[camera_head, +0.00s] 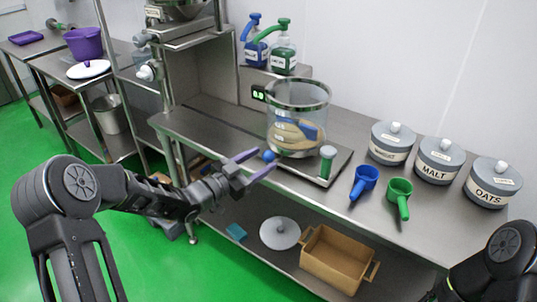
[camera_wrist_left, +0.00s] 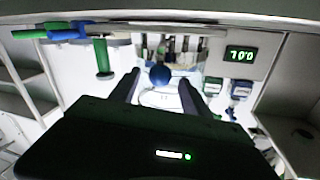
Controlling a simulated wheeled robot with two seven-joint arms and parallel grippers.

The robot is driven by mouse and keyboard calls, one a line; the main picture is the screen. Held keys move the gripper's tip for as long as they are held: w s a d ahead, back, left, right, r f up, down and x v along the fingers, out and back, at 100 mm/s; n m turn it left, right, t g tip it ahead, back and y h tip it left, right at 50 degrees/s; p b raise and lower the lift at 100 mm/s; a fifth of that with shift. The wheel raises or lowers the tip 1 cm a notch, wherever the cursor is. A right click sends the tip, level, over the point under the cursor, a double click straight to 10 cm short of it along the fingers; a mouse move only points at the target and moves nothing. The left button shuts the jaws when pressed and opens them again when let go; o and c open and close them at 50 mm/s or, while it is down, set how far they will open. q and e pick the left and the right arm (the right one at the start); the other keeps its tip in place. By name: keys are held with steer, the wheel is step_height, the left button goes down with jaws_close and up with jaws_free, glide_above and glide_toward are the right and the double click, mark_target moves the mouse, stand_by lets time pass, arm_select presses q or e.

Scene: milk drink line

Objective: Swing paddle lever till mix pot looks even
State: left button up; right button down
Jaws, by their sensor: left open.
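The mix pot (camera_head: 298,112) is a clear, dark-rimmed vessel on the steel bench. Its contents show uneven tan and pale bands, with a blue paddle piece (camera_head: 309,131) inside. A blue ball knob (camera_head: 269,156), apparently the paddle lever's end, sits at the pot's front left. My left gripper (camera_head: 252,164) is open, its fingertips close beside the knob. In the left wrist view the knob (camera_wrist_left: 160,75) appears between the two fingers; I cannot tell whether they touch it. The lever's arm is largely hidden. My right arm shows at the lower right, its gripper out of frame.
Blue (camera_head: 365,180) and green (camera_head: 400,191) scoops and lidded canisters (camera_head: 438,158) lie farther right. Pump bottles (camera_head: 283,55) stand behind. The shelf below holds a brown crate (camera_head: 330,270) and a grey lid (camera_head: 280,232).

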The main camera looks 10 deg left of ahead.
mark_target(268, 156)
arm_select(q)
steer(key=shift+x, duration=1.8)
steer(key=shift+c, duration=0.2)
jaws_close()
